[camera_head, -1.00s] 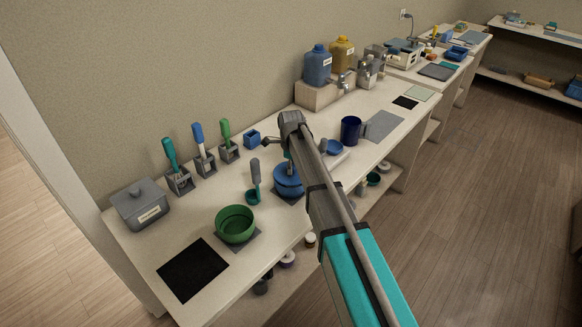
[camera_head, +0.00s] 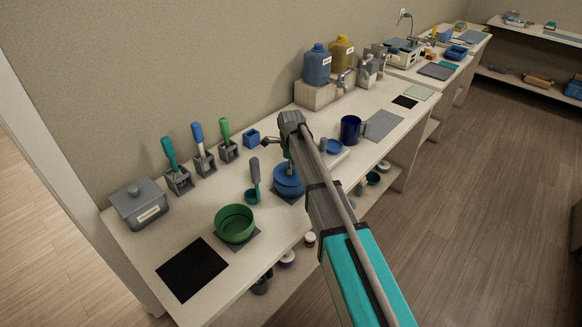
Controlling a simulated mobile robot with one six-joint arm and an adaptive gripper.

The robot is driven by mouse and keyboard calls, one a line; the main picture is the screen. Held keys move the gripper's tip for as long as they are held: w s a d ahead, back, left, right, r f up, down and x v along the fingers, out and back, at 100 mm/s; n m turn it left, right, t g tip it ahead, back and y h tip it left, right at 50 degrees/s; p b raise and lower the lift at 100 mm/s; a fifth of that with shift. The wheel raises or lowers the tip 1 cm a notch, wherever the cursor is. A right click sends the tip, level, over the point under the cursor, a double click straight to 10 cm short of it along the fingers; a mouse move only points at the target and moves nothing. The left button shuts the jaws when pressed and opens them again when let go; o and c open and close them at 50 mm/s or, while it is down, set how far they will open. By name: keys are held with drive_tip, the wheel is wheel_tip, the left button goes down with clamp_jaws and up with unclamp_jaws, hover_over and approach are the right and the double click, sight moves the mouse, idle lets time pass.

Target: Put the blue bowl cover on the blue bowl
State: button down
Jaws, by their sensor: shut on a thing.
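The blue bowl (camera_head: 287,188) stands on a dark mat on the table, left of my arm. The blue bowl cover (camera_head: 285,178) appears at the bowl's top, directly under my gripper (camera_head: 288,166). My gripper points down and is shut on the cover, by its knob or upper part. My arm and the gripper hide much of the cover, so I cannot tell whether it rests fully on the rim.
A green bowl (camera_head: 234,224) and a ladle (camera_head: 254,181) stand left of the blue bowl. A dark blue mug (camera_head: 350,130) and a small blue dish (camera_head: 333,146) stand to the right. A black mat (camera_head: 192,269) lies bare at the front left.

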drive_tip(key=shift+f+b, duration=0.35)
drive_tip(key=shift+f, duration=0.05)
drive_tip(key=shift+c, duration=1.1)
unclamp_jaws()
drive_tip(key=shift+r+p, duration=0.4)
drive_tip(key=shift+r+p, duration=3.5)
drive_tip(key=shift+r, duration=0.15)
